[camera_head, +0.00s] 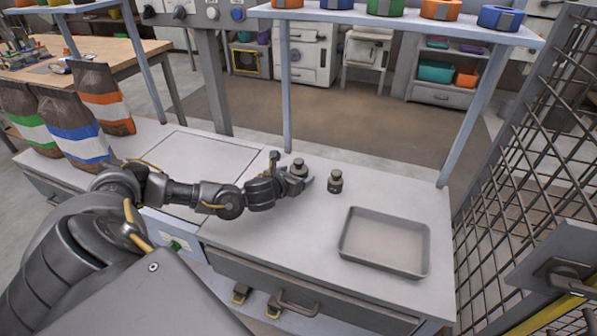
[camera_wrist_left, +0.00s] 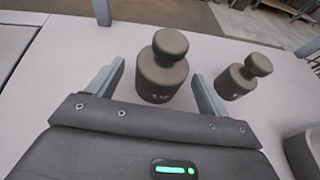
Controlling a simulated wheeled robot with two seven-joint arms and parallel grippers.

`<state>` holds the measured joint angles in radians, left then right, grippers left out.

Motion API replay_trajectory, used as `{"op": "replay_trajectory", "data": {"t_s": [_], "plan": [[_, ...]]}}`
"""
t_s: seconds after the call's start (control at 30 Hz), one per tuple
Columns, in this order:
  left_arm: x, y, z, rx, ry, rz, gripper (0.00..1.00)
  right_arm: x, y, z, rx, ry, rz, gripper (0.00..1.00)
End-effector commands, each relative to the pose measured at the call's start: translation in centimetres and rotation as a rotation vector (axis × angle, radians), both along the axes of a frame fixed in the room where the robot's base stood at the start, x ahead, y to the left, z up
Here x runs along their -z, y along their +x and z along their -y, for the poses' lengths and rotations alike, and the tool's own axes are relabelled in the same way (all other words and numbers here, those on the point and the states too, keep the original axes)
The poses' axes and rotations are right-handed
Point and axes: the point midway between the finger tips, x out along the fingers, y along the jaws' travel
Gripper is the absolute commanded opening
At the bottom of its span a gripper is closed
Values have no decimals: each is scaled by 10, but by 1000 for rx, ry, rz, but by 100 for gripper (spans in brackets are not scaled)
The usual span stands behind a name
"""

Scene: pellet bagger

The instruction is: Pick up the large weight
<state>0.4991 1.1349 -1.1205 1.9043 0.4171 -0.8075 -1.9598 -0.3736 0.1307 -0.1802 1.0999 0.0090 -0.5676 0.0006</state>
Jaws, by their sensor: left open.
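The large weight (camera_wrist_left: 162,78), a dark grey cylinder with a knob on top, stands upright on the worktop. In the left wrist view it is between the open fingers of my left gripper (camera_wrist_left: 158,92), with gaps on both sides. In the head view the large weight (camera_head: 299,168) is partly hidden by my left gripper (camera_head: 292,180). A smaller dark weight (camera_head: 335,182) stands upright just to the right, apart from the gripper; it also shows in the left wrist view (camera_wrist_left: 242,78). My right gripper is not seen.
An empty grey tray (camera_head: 386,238) lies at the right of the worktop (camera_head: 290,225). Several striped bags (camera_head: 75,140) stand at the left. A shelf (camera_head: 400,20) on posts with coloured rolls spans above the worktop's back. A wire mesh fence (camera_head: 520,160) borders the right.

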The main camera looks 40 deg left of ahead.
Motion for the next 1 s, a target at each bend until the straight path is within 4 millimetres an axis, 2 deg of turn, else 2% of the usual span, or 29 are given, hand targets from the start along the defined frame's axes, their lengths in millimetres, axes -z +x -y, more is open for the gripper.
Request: {"op": "replay_trajectory", "data": {"t_s": [0.1, 0.2, 0.43, 1.0], "plan": [[5, 15, -3, -1, 0, 1, 79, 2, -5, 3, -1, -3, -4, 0], [8, 20, -4, 0, 0, 1, 79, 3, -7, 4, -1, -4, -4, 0], [9, 21, -4, 1, 0, 0, 79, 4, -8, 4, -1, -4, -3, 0], [9, 21, -4, 0, 0, -1, 6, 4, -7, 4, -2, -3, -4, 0]]}}
